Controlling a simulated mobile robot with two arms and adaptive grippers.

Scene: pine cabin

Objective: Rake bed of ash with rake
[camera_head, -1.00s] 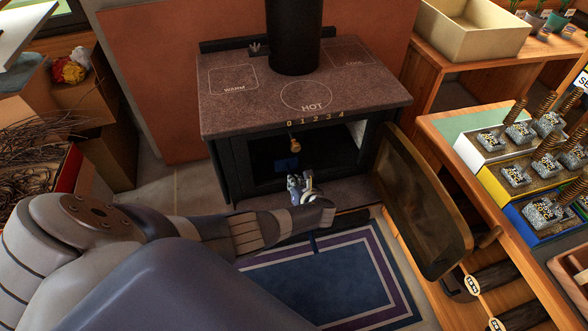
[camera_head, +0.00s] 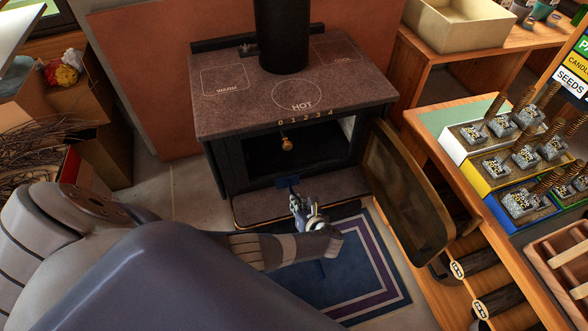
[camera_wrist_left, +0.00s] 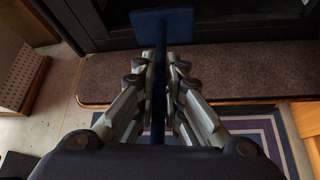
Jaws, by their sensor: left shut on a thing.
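My left gripper (camera_head: 300,207) is shut on a blue rake (camera_head: 289,182) in front of the stove (camera_head: 270,100). The left wrist view shows the rake's handle (camera_wrist_left: 159,75) between the two fingers (camera_wrist_left: 160,85). Its flat blue head (camera_wrist_left: 165,22) points toward the stove opening. In the head view the head is at the opening's lower front edge, above the hearth ledge (camera_head: 262,207). The stove door (camera_head: 405,190) stands open to the right. The inside is dark, and I cannot make out the ash bed. My right gripper is not in view.
A blue rug (camera_head: 340,275) lies in front of the hearth. On the right a wooden bench (camera_head: 425,125) holds trays with several springs and small blocks. Boxes of twigs (camera_head: 38,160) stand at the left. The stove pipe (camera_head: 283,35) rises from the top.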

